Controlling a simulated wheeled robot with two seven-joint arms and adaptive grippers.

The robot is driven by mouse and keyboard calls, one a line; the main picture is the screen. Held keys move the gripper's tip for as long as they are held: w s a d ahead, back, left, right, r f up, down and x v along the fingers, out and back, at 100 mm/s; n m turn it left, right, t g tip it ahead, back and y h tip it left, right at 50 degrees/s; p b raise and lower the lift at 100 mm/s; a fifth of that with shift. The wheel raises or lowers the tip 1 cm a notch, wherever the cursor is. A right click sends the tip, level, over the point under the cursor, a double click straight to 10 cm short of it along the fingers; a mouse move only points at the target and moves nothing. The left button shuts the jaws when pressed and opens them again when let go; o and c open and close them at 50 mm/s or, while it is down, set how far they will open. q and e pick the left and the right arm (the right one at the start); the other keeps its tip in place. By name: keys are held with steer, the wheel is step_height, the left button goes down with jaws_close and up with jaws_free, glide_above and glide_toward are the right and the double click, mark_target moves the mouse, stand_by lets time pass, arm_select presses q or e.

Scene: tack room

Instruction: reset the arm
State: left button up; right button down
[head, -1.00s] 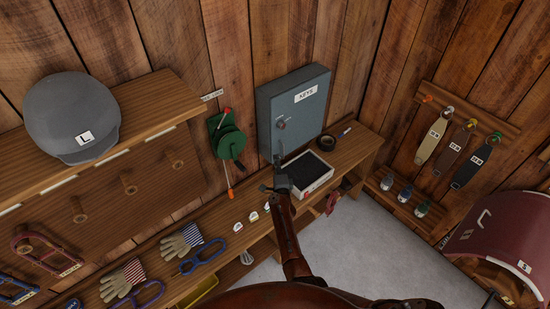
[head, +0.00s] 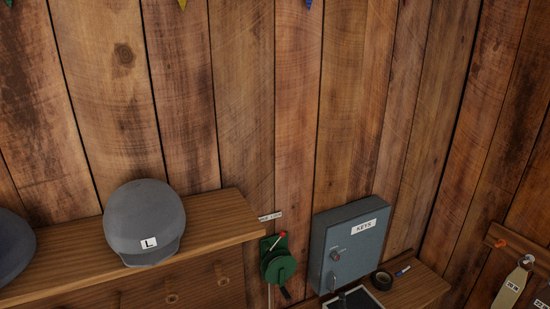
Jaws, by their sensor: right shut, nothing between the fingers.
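Only the tip of my right gripper (head: 342,298) shows, at the bottom edge of the head view. It is shut and empty, just in front of the lower part of the grey-blue KEYS cabinet (head: 342,240) and beside the dark-filled tray (head: 374,300). I cannot tell whether it touches either one. The rest of my right arm is below the picture. My left gripper is not in view.
A grey helmet marked L (head: 143,215) sits on the wooden shelf (head: 215,225), with a darker one at the left edge. A green reel (head: 278,266) hangs beside the cabinet. A tape roll (head: 381,280) lies on the bench. The upper plank wall is clear.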

steer(key=shift+m, duration=0.5)
steer(key=w+a, duration=0.4)
steer(key=w+a+f, duration=0.1)
steer(key=w+a, duration=0.1)
steer(key=s+d+f+n+g+y, duration=0.25)
steer(key=s+n, duration=0.25)
steer(key=s, duration=0.5)
steer(key=s+d+f+n+g+y, duration=0.1)
steer(key=s+d+f+n+g, duration=0.2)
steer(key=s+n, duration=0.45)
steer(key=s+d+f+n+g+y, duration=0.1)
steer(key=s+f+n+g+y, duration=0.2)
steer(key=s, duration=0.8)
steer(key=s+d+r+n+g+h, duration=0.1)
steer(key=s+d+n+g+h, duration=0.2)
steer(key=s, duration=1.2)
steer(key=s+d+r+n+g+h, duration=0.1)
steer(key=s+d+r+g+h, duration=0.2)
steer(key=s, duration=1.1)
step_height(320, 180, down, 41)
steer(key=s+g+y+b, duration=0.1)
steer(key=s+y+b, duration=0.1)
steer(key=b, duration=0.6)
steer(key=s+f+n+g+b, duration=0.1)
steer(key=s+f+b, duration=0.6)
steer(key=s+f, duration=1.2)
step_height(320, 180, down, 4)
steer(key=shift+s+a+f+g, duration=0.1)
steer(key=shift+s+a+g, duration=0.1)
steer(key=shift+g, duration=0.15)
